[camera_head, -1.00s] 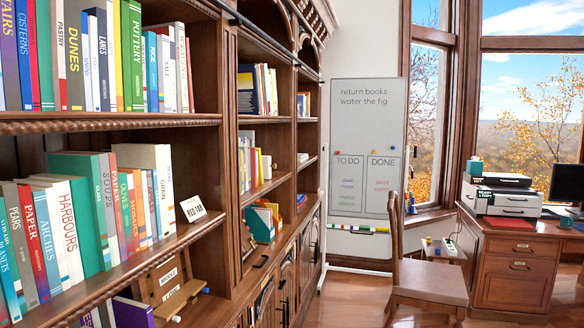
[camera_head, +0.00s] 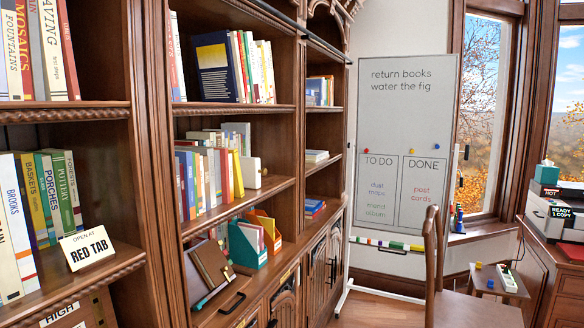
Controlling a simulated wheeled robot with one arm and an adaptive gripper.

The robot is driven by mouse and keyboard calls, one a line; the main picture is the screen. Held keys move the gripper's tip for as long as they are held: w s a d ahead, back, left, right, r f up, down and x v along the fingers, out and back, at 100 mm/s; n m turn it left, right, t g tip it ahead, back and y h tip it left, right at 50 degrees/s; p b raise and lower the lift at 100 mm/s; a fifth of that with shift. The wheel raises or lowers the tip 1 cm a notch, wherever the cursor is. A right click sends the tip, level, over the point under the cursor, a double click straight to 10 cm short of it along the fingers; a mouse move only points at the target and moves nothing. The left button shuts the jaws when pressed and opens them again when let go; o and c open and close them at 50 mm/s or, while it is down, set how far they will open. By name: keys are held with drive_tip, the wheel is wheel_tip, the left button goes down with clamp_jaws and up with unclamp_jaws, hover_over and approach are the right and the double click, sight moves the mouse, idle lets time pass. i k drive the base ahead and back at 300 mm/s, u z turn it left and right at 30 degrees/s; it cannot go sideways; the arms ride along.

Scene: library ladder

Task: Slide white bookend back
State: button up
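A white block (camera_head: 250,172), which looks like the white bookend, stands at the right end of a row of books (camera_head: 208,175) on the middle shelf of the second bookcase bay. A small round knob sticks out from its right side. It is close to the last books, a yellow one among them; whether it touches them I cannot tell. Bare shelf board (camera_head: 272,184) shows to its right and in front. My gripper is not in view.
A card reading "open at red tab" (camera_head: 87,248) stands at the near shelf edge. Below the bookend are a teal and orange file holder (camera_head: 247,243) and a leaning brown board (camera_head: 210,265). A chair (camera_head: 435,265) stands at right, before the whiteboard (camera_head: 405,150).

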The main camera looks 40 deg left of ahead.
sight(251, 173)
drive_tip(key=u, duration=0.3)
drive_tip(key=i, duration=1.45)
drive_tip(key=u, duration=1.75)
drive_tip(key=i, duration=0.95)
drive_tip(key=u, duration=0.85)
